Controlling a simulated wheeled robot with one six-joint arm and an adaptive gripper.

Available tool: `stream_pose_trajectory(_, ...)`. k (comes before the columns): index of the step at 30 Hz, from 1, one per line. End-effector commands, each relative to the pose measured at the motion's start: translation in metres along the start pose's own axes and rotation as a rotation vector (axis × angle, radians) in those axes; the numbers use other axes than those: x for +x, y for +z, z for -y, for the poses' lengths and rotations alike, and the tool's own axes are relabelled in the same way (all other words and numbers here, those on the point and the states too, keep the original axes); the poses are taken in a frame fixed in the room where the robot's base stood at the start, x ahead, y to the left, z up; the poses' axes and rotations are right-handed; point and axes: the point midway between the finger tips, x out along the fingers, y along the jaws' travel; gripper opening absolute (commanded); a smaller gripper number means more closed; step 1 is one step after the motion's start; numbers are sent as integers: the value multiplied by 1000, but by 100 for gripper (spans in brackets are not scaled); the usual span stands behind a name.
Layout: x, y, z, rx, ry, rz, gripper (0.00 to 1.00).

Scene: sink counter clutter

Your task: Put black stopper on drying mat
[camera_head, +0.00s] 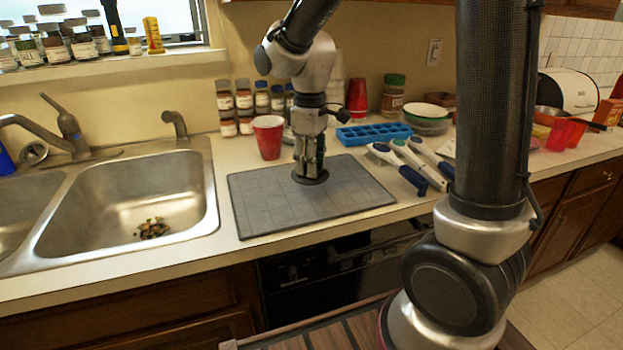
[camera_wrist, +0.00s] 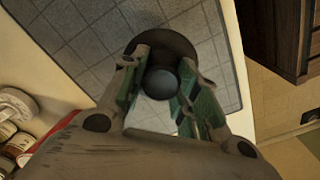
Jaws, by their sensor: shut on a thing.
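The black stopper (camera_head: 310,178) is a dark round disc with a knob, at the right part of the grey drying mat (camera_head: 262,205). My gripper (camera_head: 309,166) points straight down over the mat and is shut on the stopper. In the wrist view, the stopper (camera_wrist: 163,84) sits between the two green-padded fingers of my gripper (camera_wrist: 158,90), with its dark rim showing beyond them. The mat (camera_wrist: 80,35) lies below it. The stopper is at or very close to the mat surface; I cannot tell whether it touches.
A red cup (camera_head: 268,137) stands behind the mat. A blue ice tray (camera_head: 374,134) is at the back right, and several brushes (camera_head: 412,160) lie right of the mat. The sink basin (camera_head: 130,205) is at the left. The left half of the mat is clear.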

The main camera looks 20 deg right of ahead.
Motion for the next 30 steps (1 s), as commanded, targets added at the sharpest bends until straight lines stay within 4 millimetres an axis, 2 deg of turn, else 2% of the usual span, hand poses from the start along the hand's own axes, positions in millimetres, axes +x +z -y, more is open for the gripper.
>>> stream_pose_trajectory(9,40,0,0,0,-1,0,7)
stream_pose_trajectory(21,46,0,0,0,0,-1,7)
stream_pose_trajectory(22,46,0,0,0,0,-2,34)
stream_pose_trajectory(25,45,0,0,0,0,-2,52)
stream_pose_trajectory(30,45,0,0,0,0,-2,52)
